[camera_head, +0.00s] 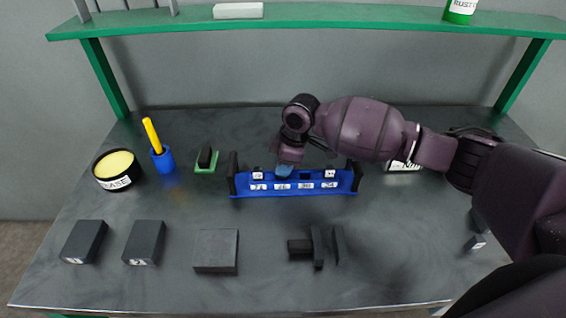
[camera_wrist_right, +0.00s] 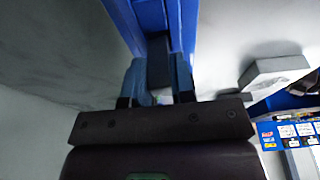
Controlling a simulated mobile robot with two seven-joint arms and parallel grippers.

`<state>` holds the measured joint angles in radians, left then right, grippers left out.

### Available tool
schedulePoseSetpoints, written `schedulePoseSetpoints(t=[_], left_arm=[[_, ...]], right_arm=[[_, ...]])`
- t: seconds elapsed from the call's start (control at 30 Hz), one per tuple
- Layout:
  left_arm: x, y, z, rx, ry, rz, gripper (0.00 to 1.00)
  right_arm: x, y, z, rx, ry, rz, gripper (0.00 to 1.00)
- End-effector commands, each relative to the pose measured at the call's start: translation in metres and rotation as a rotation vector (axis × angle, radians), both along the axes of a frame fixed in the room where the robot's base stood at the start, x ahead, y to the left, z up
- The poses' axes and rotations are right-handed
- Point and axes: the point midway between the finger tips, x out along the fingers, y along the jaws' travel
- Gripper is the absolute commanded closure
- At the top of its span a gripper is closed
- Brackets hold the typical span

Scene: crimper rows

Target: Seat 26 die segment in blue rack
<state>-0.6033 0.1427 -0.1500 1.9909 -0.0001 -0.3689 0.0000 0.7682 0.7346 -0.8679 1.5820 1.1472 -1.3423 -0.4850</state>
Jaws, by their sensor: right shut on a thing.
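The blue rack (camera_head: 300,190) stands in the middle of the table, with a row of white number labels on its front. My right gripper (camera_head: 284,171) is over the rack, left of its middle. In the right wrist view its blue fingertips (camera_wrist_right: 157,80) are shut on a dark die segment (camera_wrist_right: 158,58), which lies between the blue walls of the rack. Its number and whether it touches the slot floor cannot be made out. Two more segments (camera_head: 257,175) (camera_head: 330,174) with white tags show in the rack. My left gripper is not in view.
Dark blocks (camera_head: 84,241) (camera_head: 144,242) (camera_head: 215,250) and several small dark pieces (camera_head: 318,246) lie along the front. A grease tin (camera_head: 117,170), a blue cup (camera_head: 163,159) with a yellow handle and a green-based item (camera_head: 207,160) stand at left. A green shelf (camera_head: 300,17) spans the back.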

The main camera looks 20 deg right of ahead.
Motion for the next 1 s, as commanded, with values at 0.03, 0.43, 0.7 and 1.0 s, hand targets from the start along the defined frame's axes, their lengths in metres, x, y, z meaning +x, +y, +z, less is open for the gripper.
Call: schedulePoseSetpoints(t=[0.03,0.43,0.7,1.0], left_arm=[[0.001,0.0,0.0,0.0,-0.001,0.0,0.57],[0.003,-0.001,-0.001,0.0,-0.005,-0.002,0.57],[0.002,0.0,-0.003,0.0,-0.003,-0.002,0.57],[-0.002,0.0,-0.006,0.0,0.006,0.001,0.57]], right_arm=[[0.0,0.0,-0.001,0.0,0.0,0.0,1.0],[0.0,0.0,-0.009,0.0,0.0,0.0,1.0],[0.0,0.0,-0.014,0.0,0.0,0.0,1.0],[0.0,0.0,-0.021,0.0,0.0,0.0,1.0]])
